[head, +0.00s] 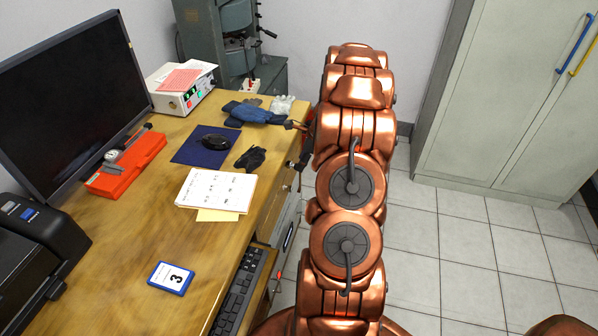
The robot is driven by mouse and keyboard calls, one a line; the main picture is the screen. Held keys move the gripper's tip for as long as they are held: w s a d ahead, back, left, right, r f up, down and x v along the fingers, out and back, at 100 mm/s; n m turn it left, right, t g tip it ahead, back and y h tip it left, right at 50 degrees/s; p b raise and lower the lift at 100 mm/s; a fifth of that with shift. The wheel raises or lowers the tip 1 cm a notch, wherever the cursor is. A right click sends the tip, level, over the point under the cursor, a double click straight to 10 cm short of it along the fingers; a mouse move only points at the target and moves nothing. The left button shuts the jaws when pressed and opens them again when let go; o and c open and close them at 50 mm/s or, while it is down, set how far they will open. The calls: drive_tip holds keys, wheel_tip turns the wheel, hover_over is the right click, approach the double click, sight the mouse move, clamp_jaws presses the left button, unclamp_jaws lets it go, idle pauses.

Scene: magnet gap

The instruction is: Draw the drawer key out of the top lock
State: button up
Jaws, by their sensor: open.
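The desk's wooden drawer front (279,196) shows as a narrow strip along the right side of the desk, seen from above. A small round metal part is on it near its upper end, too small to tell whether it is a lock. I cannot make out the drawer key. My copper-coloured arm stands between the camera and the area right of the desk.
The desk (140,230) carries a monitor (70,95), an orange case (128,163), a mouse on a blue mat (190,152), gloves (255,110) and papers (215,189). A keyboard (238,295) sits at its front edge. Tiled floor (455,245) is clear on the right, before grey cabinets (500,100).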

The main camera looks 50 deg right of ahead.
drive_tip(key=shift+x, duration=1.1)
clamp_jaws()
drive_tip(key=shift+s+d+p, duration=0.35)
drive_tip(key=shift+s+d, duration=0.05)
drive_tip(key=shift+s, duration=0.4)
drive_tip(key=shift+s+d+p, duration=0.3)
drive_tip(key=shift+s+d, duration=0.15)
drive_tip(key=shift+s, duration=0.3)
idle(0.5)
drive_tip(key=shift+s+r, duration=0.1)
drive_tip(key=shift+r, duration=0.05)
drive_tip(key=s+r, duration=0.1)
drive_tip(key=s+d+r+p, duration=0.1)
drive_tip(key=s+p, duration=0.1)
drive_tip(key=shift+s+d+r, duration=0.2)
drive_tip(key=shift+d+r, duration=0.2)
idle(0.5)
